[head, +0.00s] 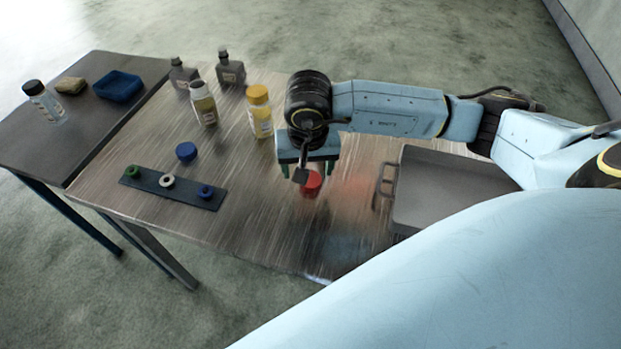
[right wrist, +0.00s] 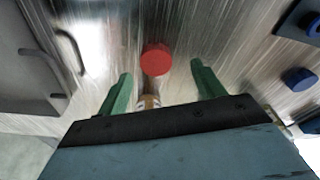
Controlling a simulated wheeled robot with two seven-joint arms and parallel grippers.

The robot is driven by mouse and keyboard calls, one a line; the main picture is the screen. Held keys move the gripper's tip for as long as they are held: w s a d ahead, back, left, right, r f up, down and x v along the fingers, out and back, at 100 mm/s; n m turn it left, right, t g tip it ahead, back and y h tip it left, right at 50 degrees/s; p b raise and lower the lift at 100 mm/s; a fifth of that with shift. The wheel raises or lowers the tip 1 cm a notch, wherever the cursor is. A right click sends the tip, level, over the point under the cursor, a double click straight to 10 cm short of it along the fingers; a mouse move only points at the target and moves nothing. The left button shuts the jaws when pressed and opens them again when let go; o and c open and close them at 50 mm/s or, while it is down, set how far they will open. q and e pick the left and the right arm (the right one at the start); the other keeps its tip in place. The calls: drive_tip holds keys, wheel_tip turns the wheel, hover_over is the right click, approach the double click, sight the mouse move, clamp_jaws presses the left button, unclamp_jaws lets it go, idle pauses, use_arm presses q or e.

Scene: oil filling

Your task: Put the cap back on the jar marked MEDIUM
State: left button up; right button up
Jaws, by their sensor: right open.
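In the right wrist view the red cap (right wrist: 156,58) shows ahead of the gap between the two green fingers (right wrist: 162,84), which are apart with nothing held. A jar with a yellow cap (head: 259,112) and a jar with a pale top (head: 203,104) stand at the back of the table. A blue cap (head: 186,151) lies loose in front of them. A jar with a black cap (head: 44,101) stands on the left table. Labels are too small to read. My left gripper is out of view.
Two dark bottles (head: 231,68) stand at the back. A dark strip (head: 172,187) with several coloured rings lies at the front left. A grey tray (head: 450,190) with a handle is on the right. A blue bin (head: 118,86) and a sponge (head: 70,85) sit far left.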

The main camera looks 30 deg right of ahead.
sight(312, 179)
drive_tip(key=shift+r, duration=0.1)
drive_tip(key=f+b, duration=0.1)
drive_tip(key=d+f+b, duration=0.1)
drive_tip(key=f, duration=0.1)
drive_tip(key=f+b, duration=0.1)
drive_tip(key=f, duration=0.1)
drive_tip(key=shift+w+d+f, duration=0.15)
drive_tip(key=shift+w+d, duration=0.1)
drive_tip(key=shift+w, duration=0.1)
drive_tip(key=shift+d+f, duration=0.1)
drive_tip(key=shift+d, duration=0.05)
drive_tip(key=c, duration=1)
